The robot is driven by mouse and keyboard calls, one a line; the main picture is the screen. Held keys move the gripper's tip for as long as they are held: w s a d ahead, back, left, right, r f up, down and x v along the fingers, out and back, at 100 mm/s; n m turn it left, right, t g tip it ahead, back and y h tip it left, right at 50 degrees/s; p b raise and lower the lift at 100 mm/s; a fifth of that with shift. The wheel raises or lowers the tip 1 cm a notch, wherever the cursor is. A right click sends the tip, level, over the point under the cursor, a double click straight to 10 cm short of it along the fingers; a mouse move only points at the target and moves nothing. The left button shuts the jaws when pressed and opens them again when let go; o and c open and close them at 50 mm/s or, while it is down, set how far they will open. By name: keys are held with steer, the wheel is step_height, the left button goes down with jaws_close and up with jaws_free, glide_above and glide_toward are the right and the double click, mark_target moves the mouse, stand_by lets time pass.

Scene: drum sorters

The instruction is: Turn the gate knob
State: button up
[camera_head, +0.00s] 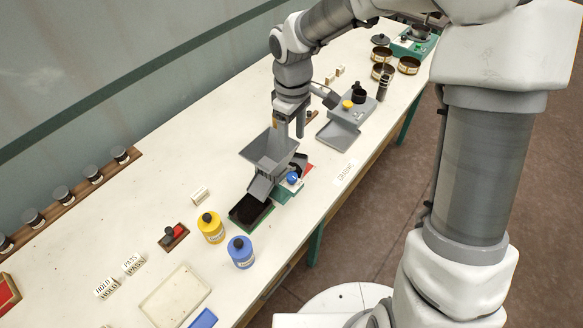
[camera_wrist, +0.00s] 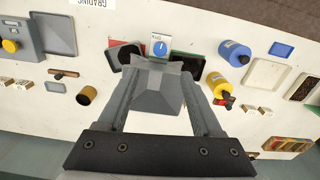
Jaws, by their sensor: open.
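A blue round knob (camera_head: 292,178) sits on the front of a small sorter with a grey hopper (camera_head: 268,150). In the wrist view the blue knob (camera_wrist: 160,47) has a pale mark on its face and stands just beyond the hopper (camera_wrist: 158,92). My gripper (camera_head: 288,128) is above the hopper, pointing down, apart from the knob. In the wrist view its two fingers (camera_wrist: 157,75) are spread wide with the hopper below and between them, and nothing is held. The hopper hides part of the sorter's body.
A green-edged dark tray (camera_head: 250,211) and a red-edged one (camera_wrist: 122,55) flank the sorter. Yellow (camera_head: 211,227) and blue (camera_head: 241,251) canisters stand near the front left. A grey machine with a yellow knob (camera_head: 347,104) stands farther back. The bench around the GRADING label (camera_head: 345,173) is clear.

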mark_target(292, 176)
step_height(292, 176, down, 13)
steer(key=shift+r, duration=0.1)
stand_by(0.3)
jaws_close()
